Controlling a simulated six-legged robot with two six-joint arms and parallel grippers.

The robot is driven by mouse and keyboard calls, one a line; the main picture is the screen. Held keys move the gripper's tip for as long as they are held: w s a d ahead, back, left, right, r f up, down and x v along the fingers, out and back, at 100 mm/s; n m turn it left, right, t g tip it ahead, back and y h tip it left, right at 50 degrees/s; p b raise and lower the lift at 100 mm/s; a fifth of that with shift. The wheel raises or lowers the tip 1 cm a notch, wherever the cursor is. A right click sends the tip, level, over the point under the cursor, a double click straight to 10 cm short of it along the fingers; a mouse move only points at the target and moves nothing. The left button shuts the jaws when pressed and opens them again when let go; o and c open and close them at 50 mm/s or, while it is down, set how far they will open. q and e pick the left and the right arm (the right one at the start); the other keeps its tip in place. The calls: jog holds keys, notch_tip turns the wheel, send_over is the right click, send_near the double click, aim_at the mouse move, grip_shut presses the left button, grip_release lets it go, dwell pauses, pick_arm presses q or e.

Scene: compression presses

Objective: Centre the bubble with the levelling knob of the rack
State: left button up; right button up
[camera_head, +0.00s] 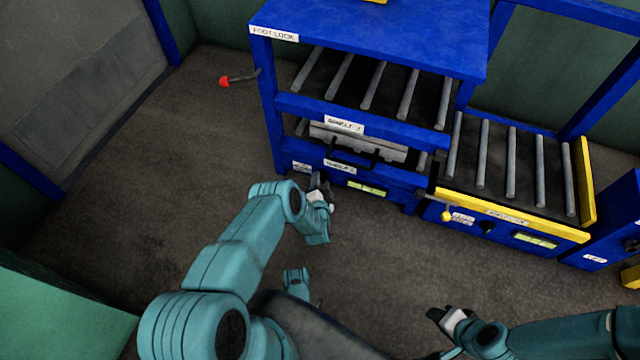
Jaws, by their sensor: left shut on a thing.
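The blue rack (283,130) stands at the top centre, with roller shelves and a grey case (358,141) on its lower shelf. A yellow-green level vial (367,188) is set in its bottom front beam. The bubble's place in the vial is too small to tell. My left gripper (323,184) is at that beam, left of the vial, shut on what appears to be the levelling knob, which the fingers hide. My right gripper (444,316) is low in the view, away from the rack; its finger opening is unclear.
A roller table (510,215) with a yellow front edge, its own vial (536,240) and a dark knob (488,227) adjoins on the right. A red-ended lever (224,81) sticks out at the rack's left. The floor (130,200) at left is clear.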

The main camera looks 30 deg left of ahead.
pick_arm(q)
jog(key=shift+f+m, duration=0.1)
jog(key=shift+m, duration=0.3)
jog(key=shift+y, duration=0.3)
jog(key=o, duration=1.1)
jog(key=shift+c, duration=0.2)
jog(key=shift+s+d, duration=0.1)
